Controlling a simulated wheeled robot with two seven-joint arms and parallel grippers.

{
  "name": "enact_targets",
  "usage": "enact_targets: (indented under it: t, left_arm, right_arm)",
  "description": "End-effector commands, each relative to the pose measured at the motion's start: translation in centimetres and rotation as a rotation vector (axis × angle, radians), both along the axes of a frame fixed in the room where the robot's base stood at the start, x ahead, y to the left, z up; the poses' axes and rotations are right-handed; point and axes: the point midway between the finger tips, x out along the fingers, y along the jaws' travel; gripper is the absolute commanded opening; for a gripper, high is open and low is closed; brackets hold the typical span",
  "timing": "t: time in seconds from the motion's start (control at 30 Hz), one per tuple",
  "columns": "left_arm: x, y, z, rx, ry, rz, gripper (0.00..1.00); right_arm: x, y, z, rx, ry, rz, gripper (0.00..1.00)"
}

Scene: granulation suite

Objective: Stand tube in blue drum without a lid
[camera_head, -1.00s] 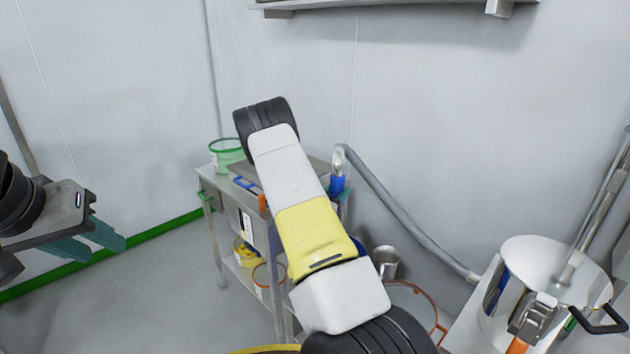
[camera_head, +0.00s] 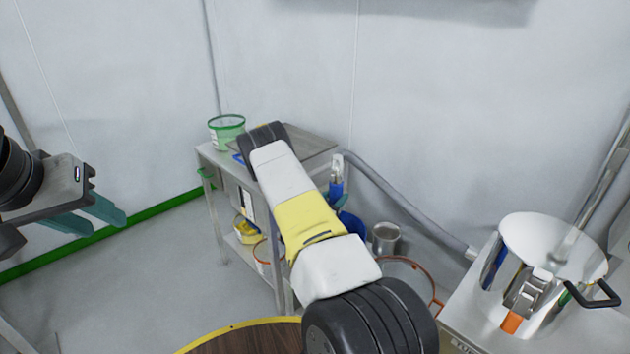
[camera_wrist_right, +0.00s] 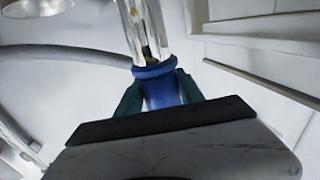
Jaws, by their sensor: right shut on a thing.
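The tube (camera_wrist_right: 157,70) is clear with a blue collar and a blue lower part. My right gripper (camera_wrist_right: 158,92) is shut on the blue part, and the clear part rises above the fingers. In the head view the tube (camera_head: 337,170) shows upright just right of my right arm, which hides most of that gripper. A blue rounded thing (camera_head: 351,226), perhaps the blue drum, is partly hidden behind that arm, below the tube; its opening is not visible. My left gripper (camera_head: 96,216) is open and empty at the left, far from the tube.
A steel cart (camera_head: 212,158) carries a green-rimmed bucket (camera_head: 227,132). A grey hose (camera_head: 400,207) runs behind the tube. A metal pot (camera_head: 385,238), an orange-rimmed container (camera_head: 425,277) and a large steel vessel (camera_head: 545,248) stand to the right. A brown, yellow-rimmed round top (camera_head: 250,340) is in front.

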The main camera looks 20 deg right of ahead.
Motion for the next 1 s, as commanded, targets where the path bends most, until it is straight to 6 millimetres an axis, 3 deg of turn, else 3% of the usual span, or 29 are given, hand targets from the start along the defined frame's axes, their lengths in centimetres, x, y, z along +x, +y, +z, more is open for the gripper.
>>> enact_targets:
  t: [0.53, 1.0]
  left_arm:
    - [0.0, 0.0, 0.0, 0.000, 0.000, 0.000, 0.36]
    - [0.0, 0.0, 0.0, 0.000, 0.000, 0.000, 0.36]
  right_arm:
    - [0.0, 0.0, -6.1, -0.001, -0.001, 0.000, 0.00]
    - [0.0, 0.0, -7.4, -0.001, -0.002, 0.000, 0.00]
